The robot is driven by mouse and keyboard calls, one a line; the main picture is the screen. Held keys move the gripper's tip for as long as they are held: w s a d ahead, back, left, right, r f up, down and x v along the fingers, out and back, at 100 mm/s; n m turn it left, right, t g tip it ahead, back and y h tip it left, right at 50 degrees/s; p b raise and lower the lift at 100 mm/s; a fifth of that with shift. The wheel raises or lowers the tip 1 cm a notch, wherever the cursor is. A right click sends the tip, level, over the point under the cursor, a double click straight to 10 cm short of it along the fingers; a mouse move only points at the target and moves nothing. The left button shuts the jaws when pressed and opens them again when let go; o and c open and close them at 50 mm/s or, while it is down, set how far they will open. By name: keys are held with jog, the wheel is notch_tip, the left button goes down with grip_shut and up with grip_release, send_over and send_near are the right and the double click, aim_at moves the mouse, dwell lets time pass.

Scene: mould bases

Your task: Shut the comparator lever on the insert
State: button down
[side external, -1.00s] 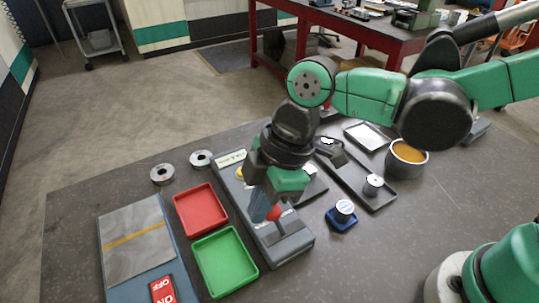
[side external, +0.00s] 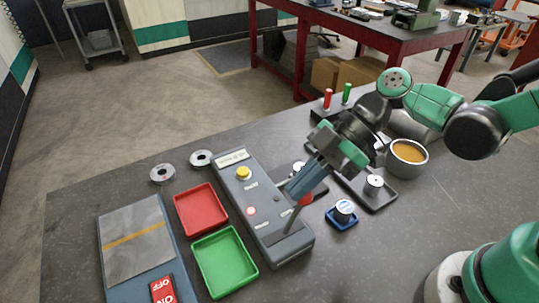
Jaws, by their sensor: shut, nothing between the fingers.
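The comparator (side external: 262,190) is a long grey box with a yellow button (side external: 243,173) and small lamps on top. Its lever (side external: 293,220) rises from the near end and leans to the right. The lever's red knob (side external: 307,199) is partly hidden behind my gripper's fingers. My gripper (side external: 292,194) is shut and empty, tilted down to the left, with its tips beside the knob. Whether it touches the knob I cannot tell. I cannot make out an insert on the comparator.
A red tray (side external: 201,187) and a green tray (side external: 250,241) lie left of the comparator. To the right are a blue holder (side external: 341,224) with a metal piece, a dark tray (side external: 381,206) with a metal piece, and an orange-filled bowl (side external: 424,166). Two rings lie behind the red tray.

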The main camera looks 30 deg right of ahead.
jog(key=shift+d, duration=0.15)
dwell(0.3)
jog(key=d+r, duration=0.4)
jog(key=r, duration=0.4)
jog(key=shift+d, duration=0.35)
jog(key=d+f+m+t+h, duration=0.2)
jog(key=d+m+t+h, duration=0.1)
jog(key=m, duration=0.5)
jog(key=w+d+f+m+t+h, duration=0.1)
jog(key=d+f+m+t+h, duration=0.2)
jog(key=d+m+h, duration=0.3)
jog(key=shift+w+d+m+t+h, duration=0.3)
jog(key=shift+d+m, duration=0.1)
jog(key=shift+m, duration=0.6)
